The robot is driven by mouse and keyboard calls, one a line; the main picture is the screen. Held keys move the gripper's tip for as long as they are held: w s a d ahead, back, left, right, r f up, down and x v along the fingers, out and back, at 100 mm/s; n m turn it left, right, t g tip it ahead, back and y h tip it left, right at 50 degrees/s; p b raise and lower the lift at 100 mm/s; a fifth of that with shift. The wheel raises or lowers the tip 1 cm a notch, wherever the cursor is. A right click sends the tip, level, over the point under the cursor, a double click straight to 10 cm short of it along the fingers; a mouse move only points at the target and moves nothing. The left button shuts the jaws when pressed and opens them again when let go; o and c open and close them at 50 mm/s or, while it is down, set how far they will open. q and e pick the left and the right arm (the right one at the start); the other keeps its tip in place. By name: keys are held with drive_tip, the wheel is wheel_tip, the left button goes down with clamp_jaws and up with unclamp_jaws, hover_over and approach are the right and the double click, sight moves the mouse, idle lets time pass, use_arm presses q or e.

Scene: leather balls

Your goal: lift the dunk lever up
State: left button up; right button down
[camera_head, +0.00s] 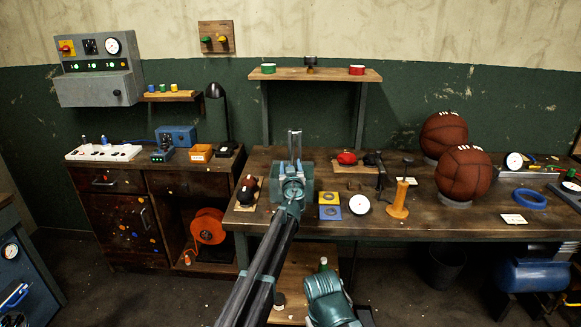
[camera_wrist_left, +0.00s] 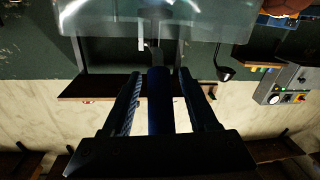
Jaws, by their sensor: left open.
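In the head view my left gripper (camera_head: 293,183) is over the left part of the workbench, in front of a pale, clear-walled tank (camera_head: 305,168) with upright metal posts (camera_head: 295,144). The gripper and wrist hide much of the tank. In the left wrist view, which is upside down, the open fingers of my left gripper (camera_wrist_left: 160,78) stand on both sides of a dark blue cylindrical grip, which looks like the dunk lever (camera_wrist_left: 160,105). A gap shows beside the grip. The tank (camera_wrist_left: 210,20) fills the top. I cannot tell whether a finger touches the grip. My right gripper is not visible.
A black-and-red object (camera_head: 248,190) lies left of the tank. A wooden shelf (camera_head: 320,75) is behind. The bench front has some free room.

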use_arm(q)
clamp_jaws()
idle(0.3)
idle(1.1)
